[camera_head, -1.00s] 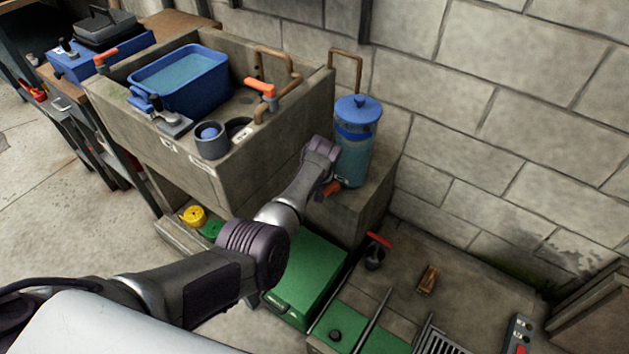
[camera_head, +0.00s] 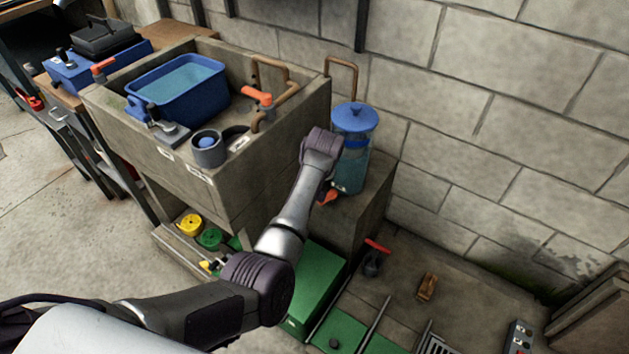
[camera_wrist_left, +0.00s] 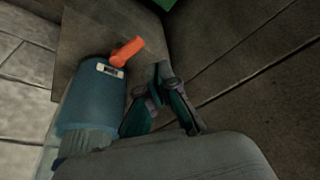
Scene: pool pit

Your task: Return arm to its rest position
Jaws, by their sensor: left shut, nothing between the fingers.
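My left arm (camera_head: 285,225) comes in from the lower left in the head view. Its wrist (camera_head: 322,145) is raised in front of a blue lidded dispenser (camera_head: 353,120) with an orange tap, covering part of it. In the left wrist view my left gripper (camera_wrist_left: 160,105) is shut and empty. Its dark fingers with teal pads are beside the blue dispenser (camera_wrist_left: 88,108) and its orange tap (camera_wrist_left: 127,51). I cannot tell whether they touch it. The fingers do not show clearly in the head view. My right gripper is not in view.
A concrete sink (camera_head: 225,185) with a blue water tub (camera_head: 178,92) and copper pipes stands left of the wrist. The dispenser stands on a concrete block (camera_head: 365,205) against the wall (camera_head: 500,120). A green box (camera_head: 318,285) lies below the arm. Open floor (camera_head: 60,210) is at left.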

